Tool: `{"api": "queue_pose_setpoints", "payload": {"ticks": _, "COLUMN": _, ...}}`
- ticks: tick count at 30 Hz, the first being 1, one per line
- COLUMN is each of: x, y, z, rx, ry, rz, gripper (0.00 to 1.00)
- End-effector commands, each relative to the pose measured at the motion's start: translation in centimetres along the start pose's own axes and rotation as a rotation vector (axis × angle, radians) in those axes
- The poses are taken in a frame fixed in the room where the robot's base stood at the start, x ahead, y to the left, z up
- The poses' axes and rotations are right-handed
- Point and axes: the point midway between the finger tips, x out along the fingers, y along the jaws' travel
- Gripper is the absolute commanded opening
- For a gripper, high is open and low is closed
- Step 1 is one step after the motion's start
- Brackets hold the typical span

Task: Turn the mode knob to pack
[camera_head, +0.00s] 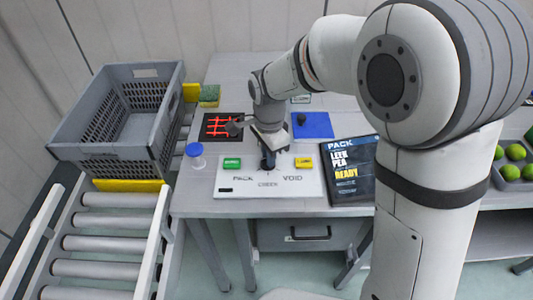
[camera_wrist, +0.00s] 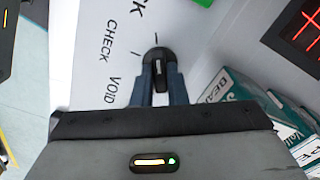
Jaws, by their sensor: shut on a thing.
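The white mode panel (camera_head: 300,183) lies on the grey table, with PACK at its left, CHECK at the front middle and VOID at the right. My gripper (camera_head: 268,160) points down at the panel's middle. In the wrist view the black mode knob (camera_wrist: 157,55) sits between the two blue-grey fingers of my gripper (camera_wrist: 159,84), which are shut on it. The knob's grip bar carries a short white line. Tick marks show on the panel (camera_wrist: 88,50) around the knob. I cannot tell for sure which label the knob points to.
A green block (camera_head: 232,163) and a yellow block (camera_head: 304,162) sit on the panel. A dark sign (camera_head: 350,172) reading PACK, LEEK, PEA, READY stands at right. A blue-capped jar (camera_head: 195,155) is left. A grey crate (camera_head: 120,72) stands by the rollers (camera_head: 104,222).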

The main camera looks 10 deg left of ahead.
Motion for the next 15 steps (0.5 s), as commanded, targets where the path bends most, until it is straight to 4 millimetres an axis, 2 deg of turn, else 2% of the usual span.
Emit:
{"api": "queue_pose_setpoints", "payload": {"ticks": 6, "x": 0.3, "y": 0.33, "z": 0.26, "rx": 0.001, "ry": -0.005, "rz": 0.013, "gripper": 0.0}}
{"api": "queue_pose_setpoints", "payload": {"ticks": 7, "x": 0.3, "y": 0.33, "z": 0.26, "rx": 0.001, "ry": -0.005, "rz": 0.013, "gripper": 0.14}}
{"api": "queue_pose_setpoints", "payload": {"ticks": 15, "x": 0.16, "y": 0.15, "z": 0.15, "rx": 0.0, "ry": -0.003, "rz": 0.006, "gripper": 0.35}}
